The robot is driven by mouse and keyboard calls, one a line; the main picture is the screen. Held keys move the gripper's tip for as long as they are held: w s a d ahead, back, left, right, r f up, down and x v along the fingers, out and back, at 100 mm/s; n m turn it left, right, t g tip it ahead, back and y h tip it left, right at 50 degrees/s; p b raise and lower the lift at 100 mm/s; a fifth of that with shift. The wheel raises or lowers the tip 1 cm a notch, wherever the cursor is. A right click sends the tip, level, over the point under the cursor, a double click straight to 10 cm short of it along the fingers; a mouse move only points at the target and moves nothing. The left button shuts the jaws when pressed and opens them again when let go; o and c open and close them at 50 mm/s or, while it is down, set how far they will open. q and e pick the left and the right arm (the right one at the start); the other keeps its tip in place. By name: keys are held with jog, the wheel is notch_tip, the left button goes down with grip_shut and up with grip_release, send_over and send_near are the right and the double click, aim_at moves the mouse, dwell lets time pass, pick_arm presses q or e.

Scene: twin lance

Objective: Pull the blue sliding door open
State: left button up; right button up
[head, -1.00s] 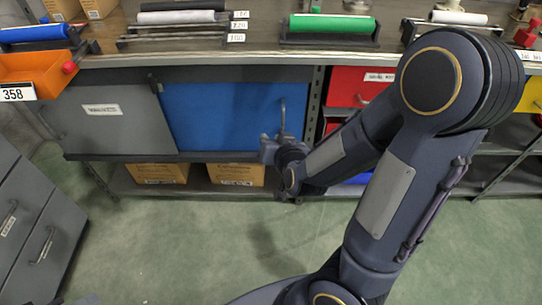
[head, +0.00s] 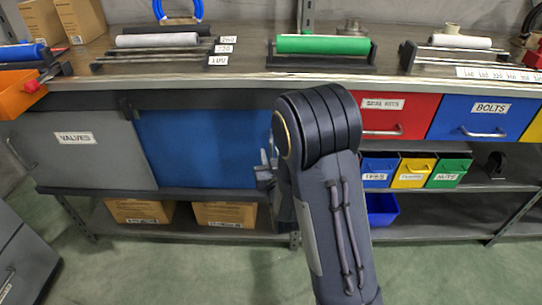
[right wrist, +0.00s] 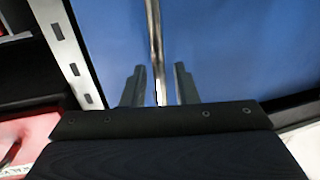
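The blue sliding door (head: 195,148) stands beside the grey door labelled VALVES (head: 75,160) under the bench. Its right edge is hidden behind my right arm. My right gripper (head: 266,168) is at the door's right side, partly hidden by my arm in the head view. In the right wrist view, the door (right wrist: 215,45) fills most of the picture. The upright metal handle (right wrist: 154,40) runs down between the two fingers of my right gripper (right wrist: 157,88). The fingers are apart, with a gap on each side of the handle. My left gripper is not in view.
A perforated metal post (right wrist: 68,50) stands left of the door in the right wrist view. Red (head: 398,115) and blue BOLTS (head: 485,117) drawers are right of my arm. Cardboard boxes (head: 225,215) sit on the shelf below. The bench top (head: 240,70) holds several rollers.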

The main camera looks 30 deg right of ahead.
aim_at(198, 143)
jog(key=shift+w+d, duration=0.1)
jog(key=shift+w, duration=0.1)
jog(key=shift+c, duration=0.5)
grip_shut()
